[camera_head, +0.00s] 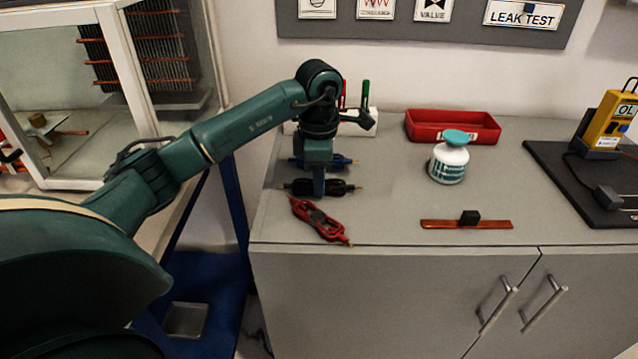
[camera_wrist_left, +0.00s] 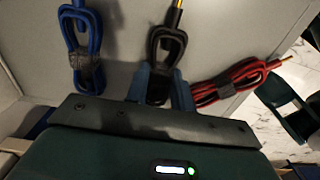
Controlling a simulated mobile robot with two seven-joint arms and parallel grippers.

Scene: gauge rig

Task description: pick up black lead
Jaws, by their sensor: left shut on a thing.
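The black lead (camera_head: 338,188) is a coiled bundle on the grey counter, between the other two leads. My left gripper (camera_head: 319,187) comes down on it from above and is shut on its middle. In the left wrist view the black lead (camera_wrist_left: 166,42) runs up from between the blue fingers of the left gripper (camera_wrist_left: 160,84), with its metal tip at the top edge. My right gripper is not in view.
A red lead (camera_head: 318,219) lies in front and a blue lead (camera_head: 340,161) behind, both close to the gripper. A red tray (camera_head: 452,127), a white bottle (camera_head: 449,165) and a copper strip (camera_head: 440,224) are to the right. The counter between is clear.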

